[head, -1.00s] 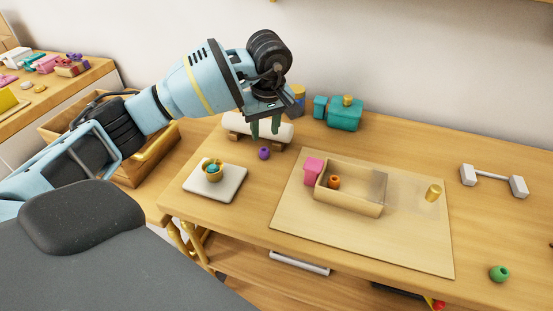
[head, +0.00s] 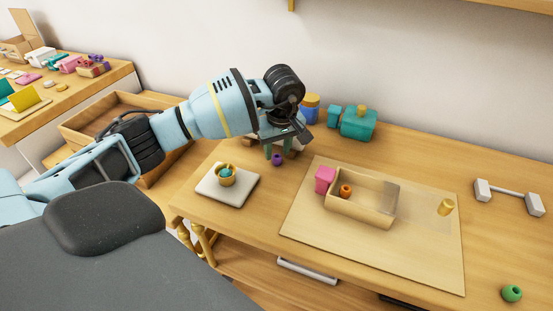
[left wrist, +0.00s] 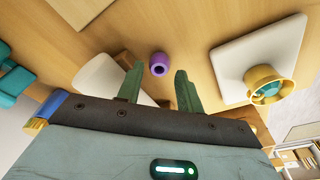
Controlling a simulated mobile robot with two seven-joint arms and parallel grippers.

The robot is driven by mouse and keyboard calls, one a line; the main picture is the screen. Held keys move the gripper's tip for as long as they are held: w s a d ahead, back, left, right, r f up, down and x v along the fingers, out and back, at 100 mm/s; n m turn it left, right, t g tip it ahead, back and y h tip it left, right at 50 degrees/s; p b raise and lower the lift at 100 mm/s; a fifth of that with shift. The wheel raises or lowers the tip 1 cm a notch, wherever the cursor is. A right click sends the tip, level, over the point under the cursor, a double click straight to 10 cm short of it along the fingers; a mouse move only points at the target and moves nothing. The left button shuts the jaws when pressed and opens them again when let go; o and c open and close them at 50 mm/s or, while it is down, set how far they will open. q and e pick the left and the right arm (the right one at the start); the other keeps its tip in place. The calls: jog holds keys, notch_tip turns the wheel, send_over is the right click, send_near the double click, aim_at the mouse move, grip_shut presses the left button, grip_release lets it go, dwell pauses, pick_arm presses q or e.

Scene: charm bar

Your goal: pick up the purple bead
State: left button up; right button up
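The purple bead (head: 277,160) lies on the wooden table, just below my left gripper's fingertips in the head view. In the left wrist view the bead (left wrist: 159,64) shows its dark hole and sits between and a little beyond the two green fingertips. My left gripper (head: 277,152) is open and empty, its fingers (left wrist: 157,76) spread apart on either side of the bead's line. I cannot tell its exact height above the table. My right gripper is not in view.
A white board (head: 215,196) with a gold cup (head: 226,178) stands left of the bead. A wooden tray (head: 358,216) holding an orange bead (head: 345,191) is to the right, beside a pink block (head: 325,180). A teal box (head: 358,124) stands behind. A green bead (head: 511,293) lies front right.

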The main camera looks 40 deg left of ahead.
pick_arm(q)
jog(key=shift+w+a+f, duration=0.15)
jog(key=shift+f, duration=1.05)
jog(key=c, duration=0.7)
jog(key=shift+r, duration=0.1)
jog(key=shift+r, duration=0.6)
notch_tip(320, 180, up, 2)
jog(key=shift+r, duration=0.2)
jog(key=s, duration=1)
jog(key=s+r+b, duration=0.1)
jog(key=s, duration=0.5)
jog(key=shift+r, duration=0.1)
